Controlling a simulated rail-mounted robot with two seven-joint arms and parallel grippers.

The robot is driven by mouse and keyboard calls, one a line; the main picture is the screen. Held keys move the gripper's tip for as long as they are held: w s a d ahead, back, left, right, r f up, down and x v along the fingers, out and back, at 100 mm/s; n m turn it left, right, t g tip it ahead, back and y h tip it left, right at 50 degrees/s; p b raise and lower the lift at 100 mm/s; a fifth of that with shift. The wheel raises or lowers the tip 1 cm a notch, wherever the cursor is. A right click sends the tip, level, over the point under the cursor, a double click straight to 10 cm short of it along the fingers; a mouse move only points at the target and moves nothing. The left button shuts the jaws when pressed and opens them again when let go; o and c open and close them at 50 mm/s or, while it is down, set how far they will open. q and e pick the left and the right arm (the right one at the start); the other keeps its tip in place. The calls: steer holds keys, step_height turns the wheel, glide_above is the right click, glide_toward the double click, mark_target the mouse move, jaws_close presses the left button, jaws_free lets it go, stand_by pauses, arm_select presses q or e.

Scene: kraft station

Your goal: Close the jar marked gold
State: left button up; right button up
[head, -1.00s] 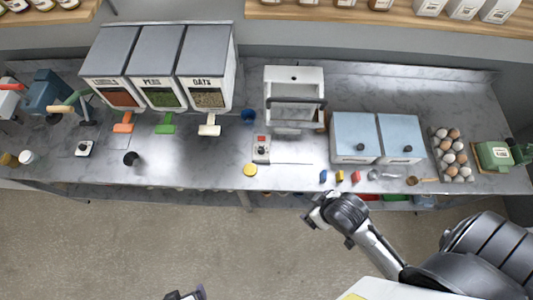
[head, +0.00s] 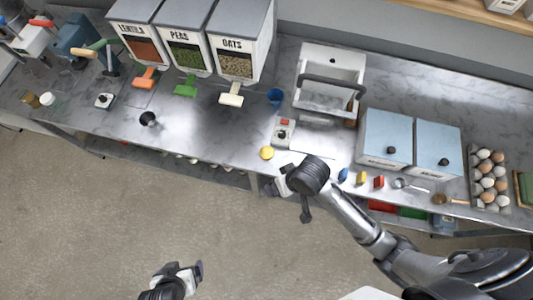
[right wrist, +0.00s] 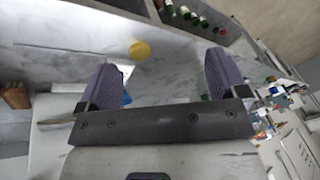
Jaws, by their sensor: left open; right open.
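A flat yellow disc (head: 266,153) lies on the counter near its front edge; it also shows in the right wrist view (right wrist: 140,50). It looks like a lid. A small golden-brown jar (head: 30,100) stands at the far left of the counter beside a white one (head: 47,99); no marking on either is readable. My right gripper (head: 281,183) is at the counter's front edge, just right of and nearer than the disc. In the right wrist view its fingers (right wrist: 165,80) are apart and empty. My left gripper (head: 184,273) is open and empty over the floor, away from the counter.
Bins of lentils, peas and oats (head: 237,55) stand at the back. A white sink-like box (head: 328,85), two blue boxes (head: 385,140) and an egg tray (head: 491,178) are to the right. A black cup (head: 149,118) stands on the left.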

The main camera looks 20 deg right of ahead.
arm_select(q)
step_height(320, 180, down, 13)
steer(key=b, duration=1.1)
arm_select(e)
steer(key=w+d+f+m+g+h, duration=0.1)
steer(key=w+f+m, duration=0.1)
steer(key=w, duration=0.6)
steer(key=w+d+f+m+g+h, duration=0.1)
steer(key=w+f+m, duration=0.1)
steer(key=w, duration=0.7)
steer(key=shift+w+d+f+m+g+h, duration=0.3)
steer(key=shift+m+h, duration=0.1)
steer(key=shift+m, duration=0.4)
arm_select(q)
steer(key=shift+a, duration=0.1)
arm_select(e)
glide_above(268, 153)
step_height(268, 153, down, 7)
steer(key=shift+f+b, duration=0.2)
steer(key=shift+b, duration=0.2)
steer(key=shift+f, duration=0.5)
arm_select(q)
steer(key=shift+f, duration=0.45)
